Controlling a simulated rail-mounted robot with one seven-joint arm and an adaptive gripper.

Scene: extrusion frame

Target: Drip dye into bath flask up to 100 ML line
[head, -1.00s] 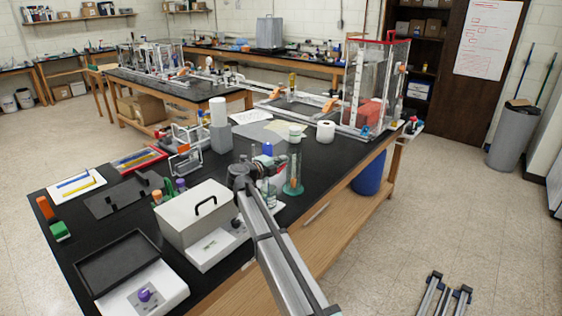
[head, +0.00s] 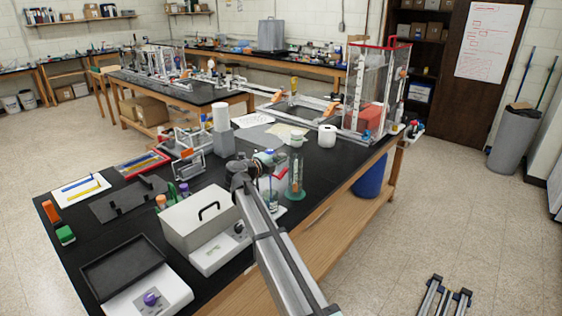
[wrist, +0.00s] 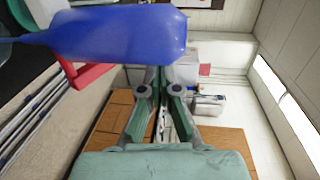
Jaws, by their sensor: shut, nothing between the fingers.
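A blue bulb-shaped piece (wrist: 125,33) fills the upper wrist view, narrowing to the left into a pale neck; it looks like a dropper bulb standing upright. My gripper (wrist: 161,80) is shut and empty, and the bulb covers its fingertips from the camera. I cannot tell whether they touch. In the head view, my gripper (head: 268,160) hovers above the bench's front right part, in front of small glassware (head: 268,188) partly hidden by my arm. A tall greenish cylinder (head: 295,178) stands just right of it. I cannot make out the bath flask or its 100 ML line.
A grey-white box with a black handle (head: 200,218) stands left of my arm. A white bottle (head: 221,128) on a grey block and a white roll (head: 327,136) are behind. A red-edged clear tank (head: 378,85) stands at the bench's far end.

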